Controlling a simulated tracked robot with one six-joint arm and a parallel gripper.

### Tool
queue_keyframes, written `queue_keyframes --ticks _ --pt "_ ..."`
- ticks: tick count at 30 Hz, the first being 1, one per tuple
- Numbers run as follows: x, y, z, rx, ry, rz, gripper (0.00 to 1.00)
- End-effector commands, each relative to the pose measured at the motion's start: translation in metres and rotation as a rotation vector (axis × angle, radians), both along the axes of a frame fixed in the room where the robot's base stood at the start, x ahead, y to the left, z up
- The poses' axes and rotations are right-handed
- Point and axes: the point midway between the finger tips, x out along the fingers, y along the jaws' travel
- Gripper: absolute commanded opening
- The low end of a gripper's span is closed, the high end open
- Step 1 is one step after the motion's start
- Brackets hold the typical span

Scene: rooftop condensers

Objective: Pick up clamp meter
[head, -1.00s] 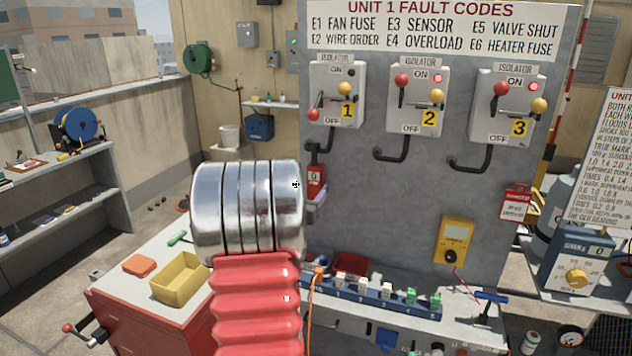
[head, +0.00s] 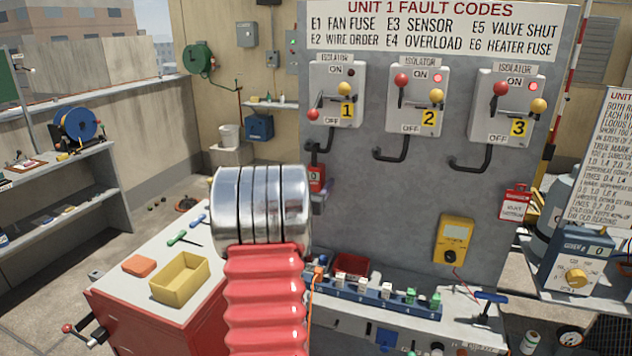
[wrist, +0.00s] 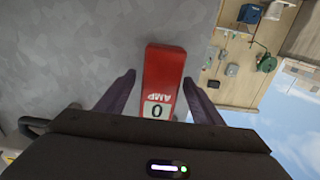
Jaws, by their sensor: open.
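The clamp meter, a red block with a dark "0" display and the letters AMP, shows in the wrist view (wrist: 165,75) and partly in the head view (head: 316,176), in front of the grey panel below isolator 1. My gripper (wrist: 158,82) is open, with one dark purple finger on each side of the meter. A gap shows at the left finger; the right fingertip looks close to the meter's edge, and I cannot tell whether it touches. In the head view my silver and red arm hides most of the gripper. The meter's jaw end cannot be made out.
Three isolator boxes (head: 418,98) with bent conduits are on the panel. A yellow meter (head: 455,240) hangs lower right. A terminal strip (head: 375,296) lies on the ledge below. A red cabinet with a white top carries a yellow tray (head: 180,279) at left.

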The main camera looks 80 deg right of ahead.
Motion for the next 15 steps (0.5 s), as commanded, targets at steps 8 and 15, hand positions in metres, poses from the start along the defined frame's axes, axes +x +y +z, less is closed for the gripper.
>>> queue_keyframes --ticks 8,15 --pt "0.0003 0.0002 0.0000 0.000 0.000 0.000 0.50" --pt "0.0004 0.0003 0.0000 0.000 0.000 0.001 0.33"
